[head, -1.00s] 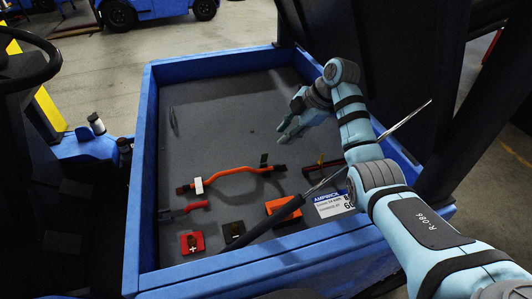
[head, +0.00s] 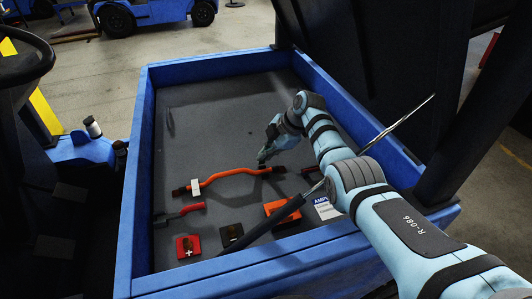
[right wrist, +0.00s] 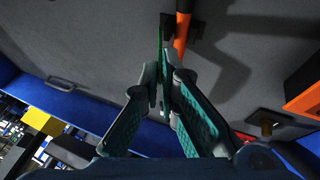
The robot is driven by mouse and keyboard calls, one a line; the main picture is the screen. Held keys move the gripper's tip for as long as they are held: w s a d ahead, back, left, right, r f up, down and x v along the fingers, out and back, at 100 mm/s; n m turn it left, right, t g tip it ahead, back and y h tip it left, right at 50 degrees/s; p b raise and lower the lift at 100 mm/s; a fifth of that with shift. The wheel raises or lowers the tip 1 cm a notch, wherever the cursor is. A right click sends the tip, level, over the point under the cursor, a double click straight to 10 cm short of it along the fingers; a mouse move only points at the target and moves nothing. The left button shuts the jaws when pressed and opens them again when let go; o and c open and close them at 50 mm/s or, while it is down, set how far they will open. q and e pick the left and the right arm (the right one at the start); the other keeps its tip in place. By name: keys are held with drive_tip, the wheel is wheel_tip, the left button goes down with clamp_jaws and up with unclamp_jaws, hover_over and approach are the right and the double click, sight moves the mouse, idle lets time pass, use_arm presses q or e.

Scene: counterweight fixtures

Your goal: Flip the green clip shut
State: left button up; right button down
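The green clip (right wrist: 160,45) shows as a thin upright green strip in the right wrist view, by the end of the orange cable (right wrist: 182,32). In the head view my right gripper covers it. My right gripper (head: 263,161) is low over the right part of the orange cable (head: 225,174). In the right wrist view its fingertips (right wrist: 162,85) are close together around the lower part of the clip. I cannot tell whether they press on it. My left gripper is not in view.
The blue-walled bed (head: 140,200) has a grey floor, clear at the back. A red-handled part (head: 185,210), a red block (head: 188,246), a dark block (head: 231,234), an orange block (head: 283,209) and a white label sheet (head: 325,208) lie near the front. A dark bar crosses the front right.

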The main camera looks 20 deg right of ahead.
drive_tip(key=shift+s+r+p, duration=0.1)
drive_tip(key=shift+p, duration=0.3)
drive_tip(key=s+t+p, duration=0.1)
drive_tip(key=p, duration=0.3)
drive_tip(key=s+t+p, duration=0.1)
drive_tip(key=t+p, duration=0.1)
drive_tip(key=p, duration=0.2)
drive_tip(key=shift+f+n, duration=0.3)
drive_tip(key=shift+f, duration=0.1)
drive_tip(key=shift+s+f+t+p, duration=0.3)
drive_tip(key=shift+f+t+p, duration=0.25)
drive_tip(key=shift+t, duration=0.15)
drive_tip(key=shift+s+f+n+t+b, duration=0.5)
drive_tip(key=shift+f+t, duration=0.1)
drive_tip(key=shift+t, duration=0.5)
drive_tip(key=shift+y, duration=0.3)
drive_tip(key=c, duration=2.3)
unclamp_jaws()
